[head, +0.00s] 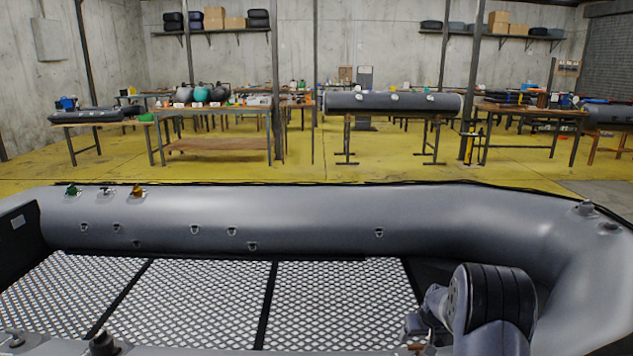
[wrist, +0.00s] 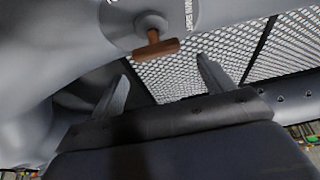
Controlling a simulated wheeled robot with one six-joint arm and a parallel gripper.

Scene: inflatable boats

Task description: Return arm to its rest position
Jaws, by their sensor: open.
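My arm (head: 490,305) shows at the lower right of the head view, folded over the inside of a grey inflatable boat (head: 300,220). In the wrist view my gripper (wrist: 163,68) has its two fingers well apart, with nothing between them. Beyond the fingers is a brown T-shaped handle (wrist: 157,48) on a round grey base, apart from the fingers. The boat's white mesh floor (wrist: 205,80) lies behind it. In the head view the fingers cannot be made out.
The boat's far tube carries a green fitting (head: 72,190) and an orange fitting (head: 137,191). Beyond it is a clear yellow floor (head: 250,172). Workbenches, one with a grey tube (head: 392,103), stand further back. Shelves (head: 215,30) hang on the wall.

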